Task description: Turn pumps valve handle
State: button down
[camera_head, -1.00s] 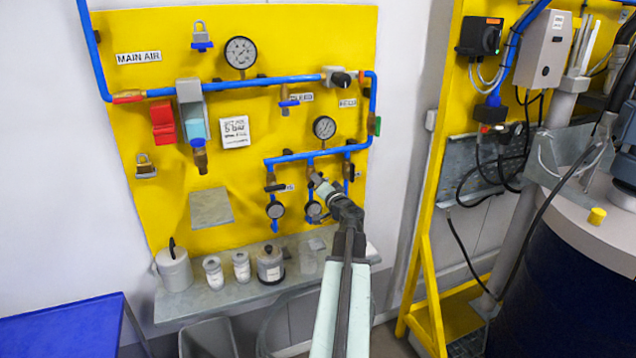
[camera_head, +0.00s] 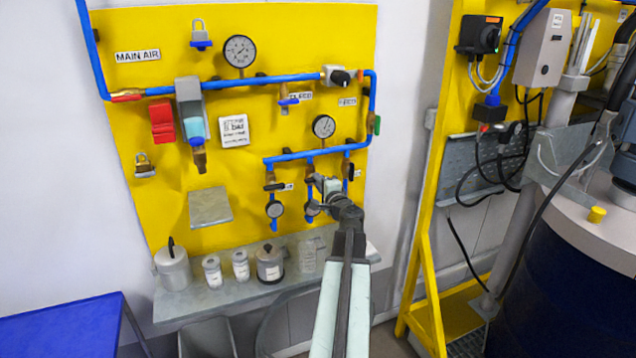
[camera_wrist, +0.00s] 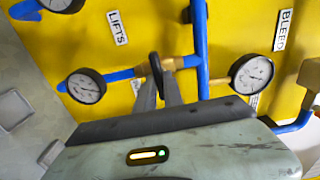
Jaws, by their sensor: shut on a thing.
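My gripper (camera_head: 322,184) is at the middle branch of the lower blue pipe on the yellow board. In the wrist view, its two grey fingers (camera_wrist: 158,76) are shut on a small black valve handle (camera_wrist: 154,63). The handle sits at a brass fitting on a blue pipe. A white label (camera_wrist: 137,87) beside the fingers is partly hidden and I cannot read it. In the head view my gripper covers most of this valve.
A dial gauge (camera_wrist: 87,86) is left of the fingers and another gauge (camera_wrist: 250,74) is right. The left branch has its own black handle (camera_head: 275,187). A grey shelf (camera_head: 215,302) with several containers lies below. A dark blue drum (camera_head: 560,290) stands at right.

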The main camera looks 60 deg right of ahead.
jog(key=shift+m, duration=0.3)
jog(key=c, duration=1.5)
grip_release()
jog(key=shift+w, duration=0.1)
jog(key=shift+o, duration=0.2)
jog(key=v, duration=0.7)
jog(key=shift+s+a, duration=0.25)
jog(key=shift+s, duration=0.05)
